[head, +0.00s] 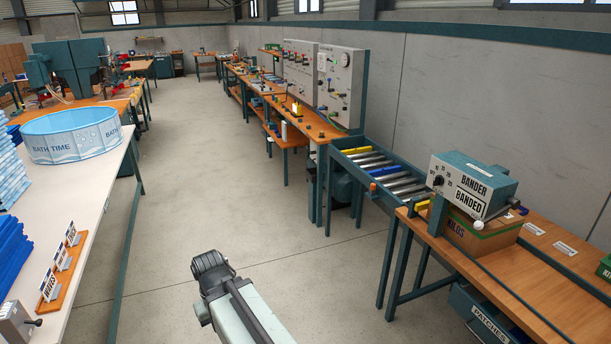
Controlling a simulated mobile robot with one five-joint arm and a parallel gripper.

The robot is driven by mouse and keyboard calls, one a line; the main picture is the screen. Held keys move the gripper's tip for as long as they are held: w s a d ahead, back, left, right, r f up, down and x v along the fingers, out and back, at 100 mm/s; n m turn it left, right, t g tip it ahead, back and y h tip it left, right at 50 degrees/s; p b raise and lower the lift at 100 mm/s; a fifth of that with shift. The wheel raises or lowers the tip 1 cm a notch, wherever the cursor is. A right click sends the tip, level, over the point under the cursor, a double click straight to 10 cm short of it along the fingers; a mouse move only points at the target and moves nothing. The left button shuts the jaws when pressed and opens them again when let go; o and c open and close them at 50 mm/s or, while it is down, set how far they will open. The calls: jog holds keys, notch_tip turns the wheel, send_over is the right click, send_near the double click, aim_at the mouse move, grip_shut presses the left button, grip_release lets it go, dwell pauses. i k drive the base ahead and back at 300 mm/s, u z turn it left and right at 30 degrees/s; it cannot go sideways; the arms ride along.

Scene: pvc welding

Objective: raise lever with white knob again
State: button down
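The bander (472,183), a grey-green box labelled BANDER and BANDED, stands at the right over a cardboard box (482,238) marked KILOS. A small white knob (478,225) shows low at its front. A thin dark lever seems to run from the knob up and right to the bander's side. The knob end is lower than the other end. My gripper (210,268), dark, is at the end of my arm at bottom centre, over the floor. It is well left of the bander and touches nothing visible. Its fingers cannot be made out.
A wooden bench (545,262) carries the bander and box, and a roller conveyor (385,170) joins its left end. A white table (85,200) with a round blue tub (72,135) is at left. The floor (230,190) between is clear.

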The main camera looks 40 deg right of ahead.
aim_at(512, 202)
jog(key=z, duration=0.2)
jog(key=k, duration=0.7)
jog(key=z, duration=0.8)
jog(key=i, duration=0.9)
jog(key=u, duration=0.05)
